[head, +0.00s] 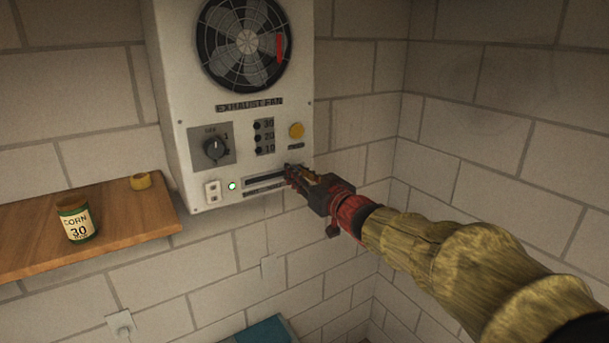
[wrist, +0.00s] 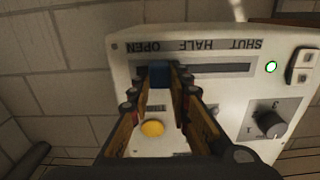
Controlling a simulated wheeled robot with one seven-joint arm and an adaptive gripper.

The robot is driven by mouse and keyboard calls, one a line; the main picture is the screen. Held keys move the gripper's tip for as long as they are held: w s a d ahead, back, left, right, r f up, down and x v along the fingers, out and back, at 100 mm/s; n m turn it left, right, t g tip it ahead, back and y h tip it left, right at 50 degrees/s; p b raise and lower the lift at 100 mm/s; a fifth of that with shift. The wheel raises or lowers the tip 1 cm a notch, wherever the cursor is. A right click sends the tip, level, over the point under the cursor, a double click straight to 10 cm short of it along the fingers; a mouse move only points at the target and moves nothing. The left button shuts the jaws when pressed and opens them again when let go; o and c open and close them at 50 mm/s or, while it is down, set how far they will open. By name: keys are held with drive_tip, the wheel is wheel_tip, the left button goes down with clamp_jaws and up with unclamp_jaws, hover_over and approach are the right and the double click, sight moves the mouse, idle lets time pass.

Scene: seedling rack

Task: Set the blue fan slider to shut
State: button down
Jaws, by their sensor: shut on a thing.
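The blue fan slider (wrist: 158,75) shows between my fingertips in the wrist view. It sits at the OPEN end of its dark slot (wrist: 215,68). The labels OPEN, HALF and SHUT appear upside down there, with SHUT at the far right, nearest the green light. In the head view the slot (head: 262,181) runs along the lower front of the exhaust fan box (head: 185,105). My gripper (head: 291,174) is at its right end and hides the slider. In the wrist view my gripper (wrist: 160,78) is shut on the slider.
A lit green light (head: 232,185) and a white switch (head: 212,190) are left of the slot. A dial (head: 214,147) and a yellow button (head: 296,130) are above it.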

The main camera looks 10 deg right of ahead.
sight(249, 179)
drive_tip(key=s+a+b, duration=0.1)
drive_tip(key=a+b, duration=0.1)
drive_tip(key=a, duration=0.1)
drive_tip(key=s+a+b, duration=0.1)
drive_tip(key=a+b, duration=0.1)
drive_tip(key=a, duration=0.2)
drive_tip(key=s+a+b, duration=0.1)
drive_tip(key=a+b, duration=0.1)
drive_tip(key=a, duration=0.2)
drive_tip(key=shift+s, duration=0.3)
drive_tip(key=shift+r, duration=0.1)
drive_tip(key=c, duration=2.1)
unclamp_jaws()
drive_tip(key=o, duration=0.4)
drive_tip(key=shift+a, duration=0.2)
drive_tip(key=shift+c, duration=0.2)
drive_tip(key=shift+o, duration=0.5)
drive_tip(key=shift+d, duration=0.1)
drive_tip(key=shift+s, duration=0.1)
